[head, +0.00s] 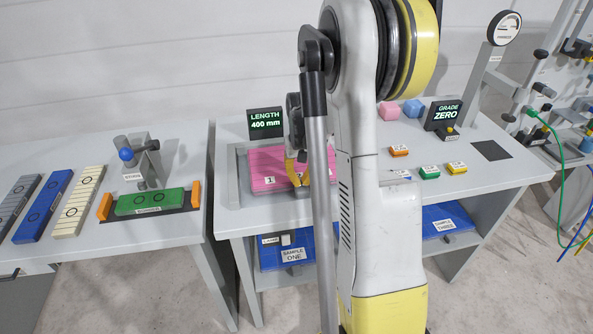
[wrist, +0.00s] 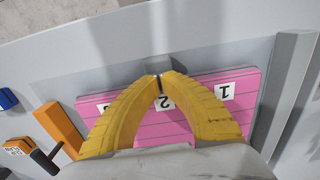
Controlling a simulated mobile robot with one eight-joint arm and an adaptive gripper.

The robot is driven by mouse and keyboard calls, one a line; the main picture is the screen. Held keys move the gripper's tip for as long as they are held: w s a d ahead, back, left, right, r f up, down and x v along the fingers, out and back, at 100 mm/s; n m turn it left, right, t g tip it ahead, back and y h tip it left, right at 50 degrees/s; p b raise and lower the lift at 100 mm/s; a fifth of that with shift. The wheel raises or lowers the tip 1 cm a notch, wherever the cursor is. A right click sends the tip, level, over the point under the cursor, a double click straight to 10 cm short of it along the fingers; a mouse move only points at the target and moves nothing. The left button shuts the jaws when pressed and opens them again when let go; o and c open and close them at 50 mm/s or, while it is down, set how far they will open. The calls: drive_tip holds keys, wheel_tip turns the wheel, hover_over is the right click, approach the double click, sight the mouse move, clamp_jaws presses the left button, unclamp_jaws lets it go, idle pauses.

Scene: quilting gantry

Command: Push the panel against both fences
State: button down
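The pink panel (head: 265,165) lies flat on the right-hand table, with white number labels on it. The wrist view shows its pink layered face (wrist: 200,100) with labels 1, 2 and part of a third. A grey fence bar (wrist: 292,85) stands beside the label 1 end, with a narrow grey gap between them. The other fence is hard to make out behind the gripper and arm. My gripper (wrist: 157,80) has its yellow fingertips together at the panel's front edge near label 2. A small grey block (wrist: 161,65) shows at the tips; I cannot tell whether it is held.
An orange block (wrist: 55,128) with a black handle is near the panel's other end. The length display (head: 265,122) reads 400 mm behind the panel. Small coloured blocks (head: 429,172) lie to the right. A separate table with strips (head: 79,200) is at left.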

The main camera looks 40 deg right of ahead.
drive_tip(key=shift+s+a, duration=0.45)
drive_tip(key=shift+s, duration=0.2)
idle(0.8)
wheel_tip(320, 180, up, 9)
drive_tip(key=p, duration=0.5)
drive_tip(key=shift+p, duration=0.4)
idle(0.4)
drive_tip(key=s+a+r+n+t+h+b, duration=0.15)
drive_tip(key=a+r, duration=0.25)
drive_tip(key=a, duration=0.4)
drive_tip(key=s+a+r+n+t+y+b, duration=0.1)
drive_tip(key=a+r+n+t+b, duration=0.15)
drive_tip(key=a, duration=0.55)
drive_tip(key=s+a+n+t+b, duration=0.2)
drive_tip(key=s+a, duration=0.5)
drive_tip(key=a, duration=0.5)
drive_tip(key=shift+s+a+f+t+b, duration=0.2)
drive_tip(key=shift+s+f+t+b, duration=0.15)
drive_tip(key=shift+t+b, duration=0.25)
